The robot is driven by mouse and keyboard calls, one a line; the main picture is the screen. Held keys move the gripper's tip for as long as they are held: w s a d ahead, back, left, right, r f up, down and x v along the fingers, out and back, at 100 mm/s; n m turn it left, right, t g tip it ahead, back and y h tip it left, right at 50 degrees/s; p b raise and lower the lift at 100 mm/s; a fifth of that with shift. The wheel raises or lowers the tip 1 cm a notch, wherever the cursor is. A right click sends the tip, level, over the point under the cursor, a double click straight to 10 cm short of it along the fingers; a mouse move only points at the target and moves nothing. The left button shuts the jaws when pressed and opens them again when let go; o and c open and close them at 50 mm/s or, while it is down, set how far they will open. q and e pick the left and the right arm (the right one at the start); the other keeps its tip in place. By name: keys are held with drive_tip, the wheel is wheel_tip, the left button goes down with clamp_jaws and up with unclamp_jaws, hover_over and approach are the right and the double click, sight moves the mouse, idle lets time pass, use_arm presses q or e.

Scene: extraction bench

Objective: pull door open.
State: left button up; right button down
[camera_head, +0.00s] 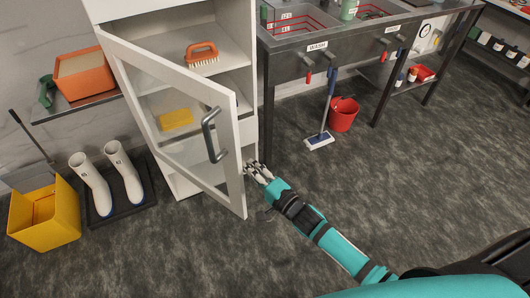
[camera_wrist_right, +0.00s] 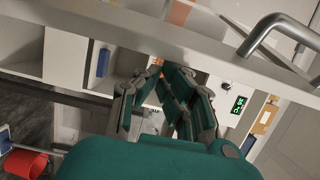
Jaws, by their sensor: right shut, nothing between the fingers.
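The white cabinet door (camera_head: 112,48), a framed glass panel, stands ajar, its free edge swung out from the white cabinet (camera_head: 249,60). A grey bar handle (camera_head: 211,135) is on its outer face. My right gripper (camera_head: 257,172) is shut and empty, by the door's lower free edge, below and right of the handle. I cannot tell whether it touches the door. In the right wrist view the fingers (camera_wrist_right: 165,92) lie below the door frame (camera_wrist_right: 110,32), and the handle (camera_wrist_right: 278,35) is at upper right. My left gripper is not in view.
An orange brush (camera_head: 202,52) and a yellow sponge (camera_head: 176,119) are on the cabinet shelves. White boots (camera_head: 92,186) and a yellow bucket (camera_head: 45,215) stand at left. The sink bench (camera_head: 290,64), a floor brush (camera_head: 321,140) and a red bucket (camera_head: 343,114) are at right. The front floor is clear.

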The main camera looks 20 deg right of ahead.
sight(240, 176)
drive_tip(key=s+a, duration=0.2)
drive_tip(key=shift+s+a+p, duration=0.15)
drive_tip(key=shift+a+p, duration=0.15)
drive_tip(key=shift+a, duration=0.1)
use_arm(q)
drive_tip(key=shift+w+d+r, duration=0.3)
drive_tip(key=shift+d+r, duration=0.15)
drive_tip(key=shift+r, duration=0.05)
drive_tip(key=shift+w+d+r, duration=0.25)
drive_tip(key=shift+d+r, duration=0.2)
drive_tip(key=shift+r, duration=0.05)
use_arm(e)
drive_tip(key=s+a, duration=0.6)
drive_tip(key=a, duration=0.5)
drive_tip(key=shift+s+a+f, duration=0.2)
drive_tip(key=shift+f, duration=0.05)
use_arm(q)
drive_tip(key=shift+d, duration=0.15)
